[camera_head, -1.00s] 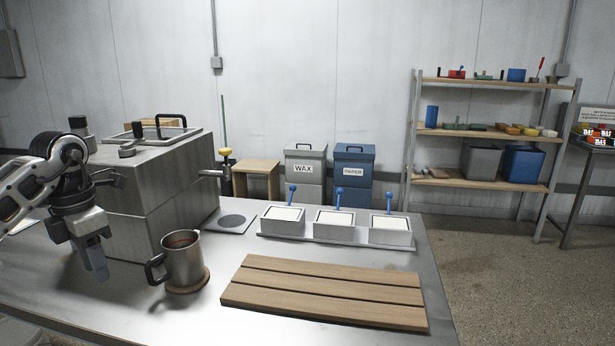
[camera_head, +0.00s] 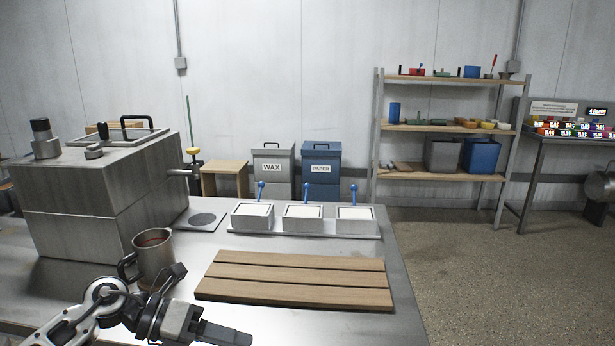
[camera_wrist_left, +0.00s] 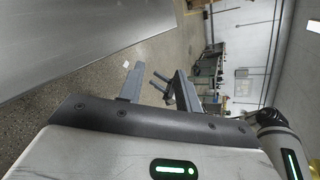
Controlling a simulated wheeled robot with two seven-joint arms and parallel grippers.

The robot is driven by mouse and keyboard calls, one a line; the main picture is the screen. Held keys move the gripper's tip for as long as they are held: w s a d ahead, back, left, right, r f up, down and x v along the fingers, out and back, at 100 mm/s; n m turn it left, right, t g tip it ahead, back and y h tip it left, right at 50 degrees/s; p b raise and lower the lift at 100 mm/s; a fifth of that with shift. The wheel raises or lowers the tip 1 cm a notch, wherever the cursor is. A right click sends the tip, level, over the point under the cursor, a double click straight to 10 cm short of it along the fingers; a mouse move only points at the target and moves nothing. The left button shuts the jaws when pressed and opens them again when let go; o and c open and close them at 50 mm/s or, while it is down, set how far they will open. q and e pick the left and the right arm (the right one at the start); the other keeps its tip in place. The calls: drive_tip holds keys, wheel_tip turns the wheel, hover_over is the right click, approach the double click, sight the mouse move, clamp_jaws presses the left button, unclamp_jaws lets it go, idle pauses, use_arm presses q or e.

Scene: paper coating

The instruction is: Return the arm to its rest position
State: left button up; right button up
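My left arm comes in at the lower left of the head view. Its gripper (camera_head: 238,337) is low over the near side of the metal table (camera_head: 330,325), pointing right, in front of the wooden slatted board (camera_head: 295,279). In the left wrist view the two fingers of the left gripper (camera_wrist_left: 158,76) stand apart with nothing between them. A metal mug (camera_head: 155,258) with reddish-brown contents stands upright on the table behind the arm, which hides its lower part. My right gripper is not in view.
A large grey box machine (camera_head: 95,205) stands on the left of the table. Three small trays with blue handles stand on a white base (camera_head: 300,234) at the back. The floor right of the table (camera_head: 480,270) is clear. Shelves (camera_head: 440,128) stand by the wall.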

use_arm(q)
drive_tip(key=s+d+n+t+h, duration=0.2)
drive_tip(key=d+n+h, duration=0.2)
drive_tip(key=d, duration=0.1)
drive_tip(key=s+a+f+n+t+y, duration=0.3)
drive_tip(key=s+f+n+y, duration=0.4)
drive_tip(key=n, duration=1)
drive_tip(key=s+a+f+n+t+y, duration=0.3)
drive_tip(key=s+f+n+y, duration=0.4)
drive_tip(key=f+n, duration=0.5)
drive_tip(key=s+a+n, duration=0.1)
drive_tip(key=n, duration=0.4)
drive_tip(key=shift+f+n+t, duration=0.3)
drive_tip(key=shift+f+t, duration=0.1)
